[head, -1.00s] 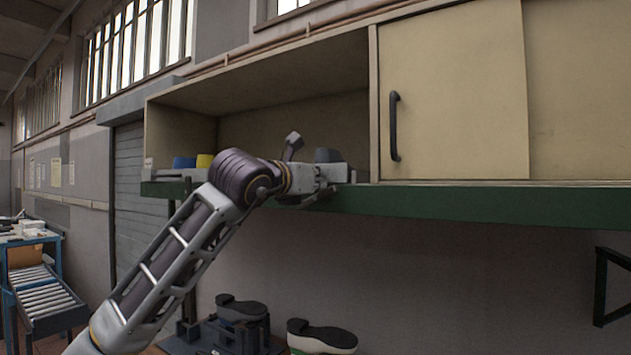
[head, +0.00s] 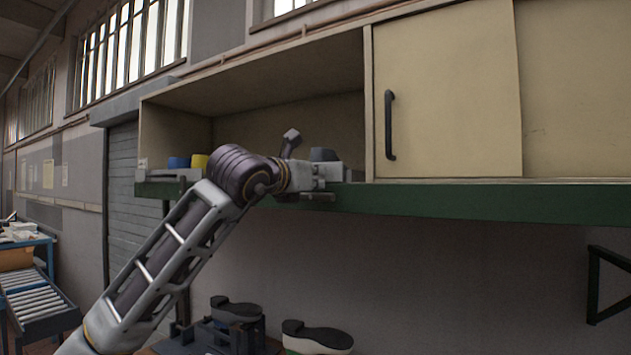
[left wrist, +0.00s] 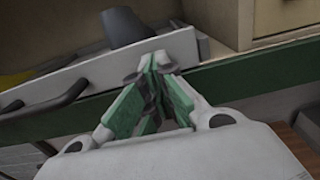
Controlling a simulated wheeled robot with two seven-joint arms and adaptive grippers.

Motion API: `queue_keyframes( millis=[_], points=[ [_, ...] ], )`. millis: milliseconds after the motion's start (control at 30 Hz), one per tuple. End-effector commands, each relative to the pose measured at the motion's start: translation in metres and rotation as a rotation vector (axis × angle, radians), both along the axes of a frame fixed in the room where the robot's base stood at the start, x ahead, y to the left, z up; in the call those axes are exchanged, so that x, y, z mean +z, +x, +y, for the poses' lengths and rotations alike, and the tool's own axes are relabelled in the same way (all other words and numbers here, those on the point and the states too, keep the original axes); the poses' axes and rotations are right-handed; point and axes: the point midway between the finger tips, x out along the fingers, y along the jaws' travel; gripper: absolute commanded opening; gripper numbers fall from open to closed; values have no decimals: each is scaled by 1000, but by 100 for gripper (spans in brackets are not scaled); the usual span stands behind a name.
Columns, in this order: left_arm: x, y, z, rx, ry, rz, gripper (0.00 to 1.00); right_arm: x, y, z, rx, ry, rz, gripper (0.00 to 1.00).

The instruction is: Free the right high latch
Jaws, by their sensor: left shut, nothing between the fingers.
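A dark grey block (left wrist: 122,27) stands behind the panel, and also shows in the head view (head: 323,155). I cannot make out a latch for certain. My right gripper is not in view.
A sliding cabinet door (head: 450,95) with a black handle (head: 390,125) closes the right side. A blue bin (head: 179,162) and a yellow bin (head: 199,161) sit in the open left side.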

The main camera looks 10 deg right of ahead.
Motion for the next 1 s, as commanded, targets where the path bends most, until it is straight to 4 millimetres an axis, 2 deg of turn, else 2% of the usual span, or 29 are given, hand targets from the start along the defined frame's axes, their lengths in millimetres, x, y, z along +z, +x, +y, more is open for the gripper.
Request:
queue_keyframes(
  millis=[567, 1000],
  points=[
    [5, 0, 1, 0, -1, -1, 0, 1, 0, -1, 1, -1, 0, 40],
    [4, -18, 14, 0, -1, -2, 0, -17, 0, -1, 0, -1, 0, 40]
  ],
)
